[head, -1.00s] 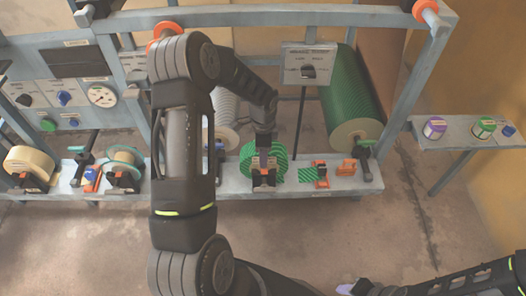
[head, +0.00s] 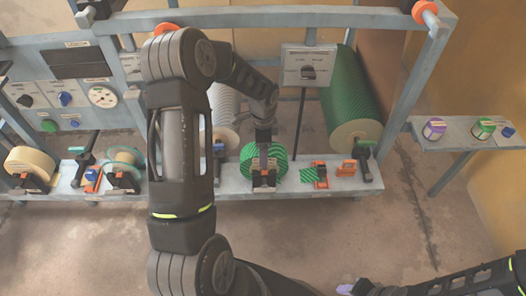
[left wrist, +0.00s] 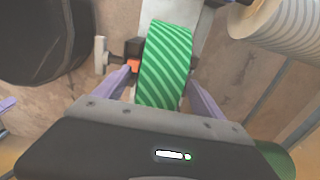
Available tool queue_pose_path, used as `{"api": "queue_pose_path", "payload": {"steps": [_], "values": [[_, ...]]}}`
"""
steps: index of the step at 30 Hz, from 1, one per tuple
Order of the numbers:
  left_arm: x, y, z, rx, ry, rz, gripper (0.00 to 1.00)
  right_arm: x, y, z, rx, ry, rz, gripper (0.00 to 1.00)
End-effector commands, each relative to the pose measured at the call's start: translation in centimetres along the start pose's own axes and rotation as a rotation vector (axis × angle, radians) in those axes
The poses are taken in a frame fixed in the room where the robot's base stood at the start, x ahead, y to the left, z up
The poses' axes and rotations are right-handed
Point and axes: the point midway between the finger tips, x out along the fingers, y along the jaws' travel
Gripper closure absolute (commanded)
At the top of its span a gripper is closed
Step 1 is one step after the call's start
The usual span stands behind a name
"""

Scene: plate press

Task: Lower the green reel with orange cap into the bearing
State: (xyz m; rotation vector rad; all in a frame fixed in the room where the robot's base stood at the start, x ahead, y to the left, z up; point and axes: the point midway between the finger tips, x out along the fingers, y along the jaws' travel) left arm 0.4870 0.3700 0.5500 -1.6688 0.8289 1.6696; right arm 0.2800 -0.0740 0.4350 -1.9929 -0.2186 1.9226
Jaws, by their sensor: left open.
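The green striped reel (head: 278,163) stands upright at the bearing (head: 264,181) on the shelf, in the middle of the head view. In the left wrist view the reel (left wrist: 165,62) reaches between the two purple fingers of my left gripper (left wrist: 160,97). The fingers are open, one on each side of the reel. An orange part (left wrist: 134,65) shows beside the reel's left side; I cannot tell whether it is the cap. My left gripper (head: 264,157) partly hides the reel, and I cannot tell whether the axle is seated. My right gripper (head: 346,289) shows only partly at the bottom edge.
A cream reel (head: 30,162) and a teal-edged reel (head: 125,160) stand on the shelf to the left. A large green roll (head: 352,100) is behind, right. Orange brackets (head: 346,168) sit right of the bearing.

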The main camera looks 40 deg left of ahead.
Motion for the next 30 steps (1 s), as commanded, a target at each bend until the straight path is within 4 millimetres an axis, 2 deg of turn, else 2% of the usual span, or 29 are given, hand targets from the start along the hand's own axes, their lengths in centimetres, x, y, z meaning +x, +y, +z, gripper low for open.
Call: {"api": "queue_pose_path", "payload": {"steps": [3, 9, 30], "values": [[-2.3, -0.1, -0.1, -0.001, 0.002, -0.003, 0.20, -0.4, -0.2, 0.0, 0.000, 0.000, 0.000, 0.64], [-5.0, -0.1, 0.0, -0.001, 0.001, -0.002, 0.20, -0.7, -0.3, 0.0, 0.000, 0.000, 0.000, 0.64], [-5.4, 0.0, -0.1, -0.001, 0.001, -0.001, 0.20, -0.7, -0.3, 0.0, 0.000, 0.000, 0.000, 0.64]]}}
